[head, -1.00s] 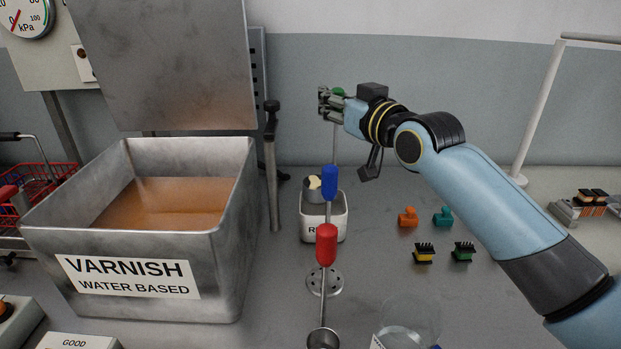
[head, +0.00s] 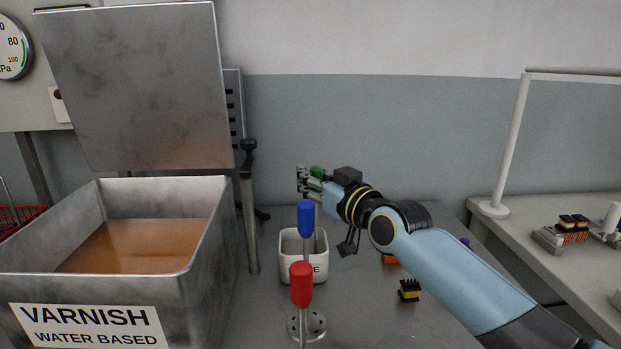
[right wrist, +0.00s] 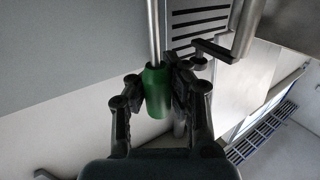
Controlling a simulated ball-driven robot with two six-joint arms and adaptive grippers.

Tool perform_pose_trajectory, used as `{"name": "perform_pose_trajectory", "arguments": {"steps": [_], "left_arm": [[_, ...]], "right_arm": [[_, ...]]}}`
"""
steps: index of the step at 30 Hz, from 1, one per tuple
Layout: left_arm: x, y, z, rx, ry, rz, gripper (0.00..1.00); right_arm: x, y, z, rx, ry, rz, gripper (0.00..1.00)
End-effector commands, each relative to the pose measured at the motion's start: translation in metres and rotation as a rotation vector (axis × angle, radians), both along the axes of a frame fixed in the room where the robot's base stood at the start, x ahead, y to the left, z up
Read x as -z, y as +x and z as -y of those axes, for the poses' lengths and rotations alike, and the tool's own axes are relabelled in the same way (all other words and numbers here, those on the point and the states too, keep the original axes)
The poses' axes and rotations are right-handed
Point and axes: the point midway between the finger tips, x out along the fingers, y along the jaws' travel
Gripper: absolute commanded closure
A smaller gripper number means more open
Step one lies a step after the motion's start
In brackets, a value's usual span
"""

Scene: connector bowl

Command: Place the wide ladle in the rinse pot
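The gripper is shut on a green handle, seen in the head view (head: 317,171) and between the fingers in the right wrist view (right wrist: 157,92). This is the ladle; its thin metal shaft (head: 317,214) runs down toward the pot opening. Its bowl is hidden now, so I cannot tell whether it touches the pot's bottom. My left gripper is not in view.
A big metal varnish tank (head: 215,270) is at left. Small connectors (head: 409,291) lie to the right.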

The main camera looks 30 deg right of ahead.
Motion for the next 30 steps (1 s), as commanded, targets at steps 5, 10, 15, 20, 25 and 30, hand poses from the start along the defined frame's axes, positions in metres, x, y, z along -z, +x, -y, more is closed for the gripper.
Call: {"name": "perform_pose_trajectory", "arguments": {"steps": [5,10,15,20,25,30], "left_arm": [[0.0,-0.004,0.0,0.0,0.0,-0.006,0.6],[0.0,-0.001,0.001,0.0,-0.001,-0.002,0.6],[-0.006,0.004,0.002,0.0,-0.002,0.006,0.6],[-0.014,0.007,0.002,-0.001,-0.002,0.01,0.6],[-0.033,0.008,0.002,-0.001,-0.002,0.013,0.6],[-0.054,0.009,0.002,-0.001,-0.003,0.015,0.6]], "right_arm": [[-0.001,0.0,0.0,0.0,0.0,0.001,0.71],[-0.001,0.0,0.0,0.0,0.0,0.001,0.71],[-0.005,-0.003,0.0,0.0,-0.001,-0.001,0.71],[-0.005,-0.033,0.003,-0.001,-0.003,-0.003,0.71],[-0.008,-0.074,0.006,0.0,-0.003,-0.005,0.71],[-0.01,-0.103,0.009,0.001,-0.001,-0.002,0.71]]}}
